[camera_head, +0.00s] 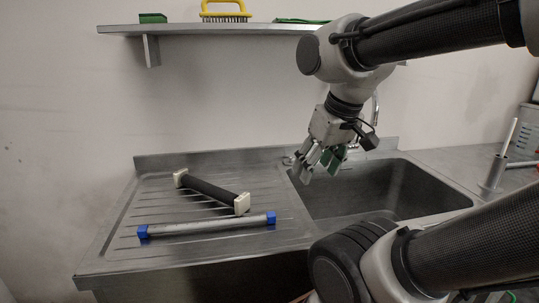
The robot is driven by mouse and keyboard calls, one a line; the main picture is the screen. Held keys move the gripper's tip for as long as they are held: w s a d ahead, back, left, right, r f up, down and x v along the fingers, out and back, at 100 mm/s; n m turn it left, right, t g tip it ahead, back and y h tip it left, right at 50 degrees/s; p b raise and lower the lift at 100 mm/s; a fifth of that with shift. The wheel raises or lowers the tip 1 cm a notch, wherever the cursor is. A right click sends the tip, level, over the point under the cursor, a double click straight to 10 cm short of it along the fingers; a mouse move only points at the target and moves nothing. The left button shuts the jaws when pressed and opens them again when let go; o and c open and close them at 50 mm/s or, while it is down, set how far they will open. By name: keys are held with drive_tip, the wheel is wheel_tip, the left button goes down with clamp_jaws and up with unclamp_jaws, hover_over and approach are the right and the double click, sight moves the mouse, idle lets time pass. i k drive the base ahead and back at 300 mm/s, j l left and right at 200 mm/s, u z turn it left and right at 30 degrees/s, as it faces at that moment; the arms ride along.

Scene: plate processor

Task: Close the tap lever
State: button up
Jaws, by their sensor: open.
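The tap (376,108) stands behind the sink at its back edge, and only a curved piece of its spout shows beside my wrist. My gripper (318,170) is open and points down over the left back part of the sink basin. It hides most of the tap. I cannot clearly make out the tap lever; a small metal part (288,160) shows just left of my gripper at the back rim. I cannot tell whether my gripper touches anything.
The steel sink basin (410,185) lies below my gripper. On the drainboard (130,225) lie a dark bar with white ends (212,190) and a grey bar with blue ends (207,226). A shelf (180,29) holds a yellow brush (224,12). A white-handled brush (497,170) stands at right.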

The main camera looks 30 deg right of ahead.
sight(356, 146)
drive_tip(key=k+l+z, duration=0.2)
drive_tip(key=l, duration=0.45)
drive_tip(key=l+z, duration=0.2)
drive_tip(key=l, duration=0.4)
drive_tip(key=k+l+z, duration=0.2)
drive_tip(key=l, duration=0.45)
drive_tip(key=i, duration=0.3)
